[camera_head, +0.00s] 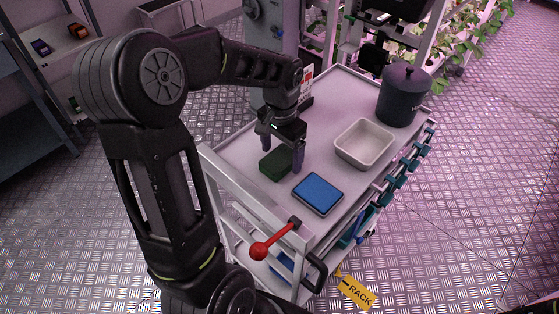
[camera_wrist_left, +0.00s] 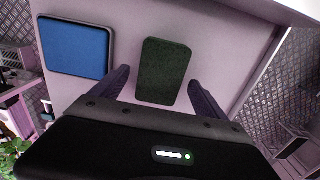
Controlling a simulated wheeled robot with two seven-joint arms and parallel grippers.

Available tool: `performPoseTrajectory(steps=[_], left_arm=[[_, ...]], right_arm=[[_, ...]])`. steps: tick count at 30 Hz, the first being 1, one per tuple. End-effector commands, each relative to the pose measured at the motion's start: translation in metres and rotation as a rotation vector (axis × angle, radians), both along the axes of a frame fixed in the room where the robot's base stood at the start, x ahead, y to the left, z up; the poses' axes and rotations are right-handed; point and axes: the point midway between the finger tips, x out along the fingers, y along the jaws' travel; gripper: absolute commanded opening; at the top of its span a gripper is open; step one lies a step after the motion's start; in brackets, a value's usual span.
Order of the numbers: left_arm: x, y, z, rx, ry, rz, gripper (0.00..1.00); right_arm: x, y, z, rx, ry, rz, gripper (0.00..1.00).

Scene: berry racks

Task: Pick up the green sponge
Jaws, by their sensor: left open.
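The dark green sponge (camera_head: 276,163) lies flat on the grey cart top (camera_head: 318,122), near its front left end. My left gripper (camera_head: 282,156) is open just above it, with one finger to each side of it in the head view. In the left wrist view the sponge (camera_wrist_left: 163,72) lies ahead of and between the two open fingers of my left gripper (camera_wrist_left: 160,90). It appears apart from both fingers. My right gripper does not show.
A blue pad in a grey frame (camera_head: 318,193) lies close to the right of the sponge. A beige tub (camera_head: 364,144) and a dark lidded pot (camera_head: 403,96) stand farther back. A red-knobbed lever (camera_head: 262,248) sticks out at the cart's front. The cart top's middle is clear.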

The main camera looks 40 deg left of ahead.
Motion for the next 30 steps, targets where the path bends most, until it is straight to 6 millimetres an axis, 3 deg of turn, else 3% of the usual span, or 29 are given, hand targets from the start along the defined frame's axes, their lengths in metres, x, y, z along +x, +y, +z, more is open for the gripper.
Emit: performPoseTrajectory(steps=[16,30], left_arm=[[0.0001,0.0,0.0005,0.0,-0.001,0.0,0.84],[0.0001,0.0,0.0005,0.0,0.0,0.0,0.45]], right_arm=[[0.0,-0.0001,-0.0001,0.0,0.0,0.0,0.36],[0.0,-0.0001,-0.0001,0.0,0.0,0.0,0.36]])
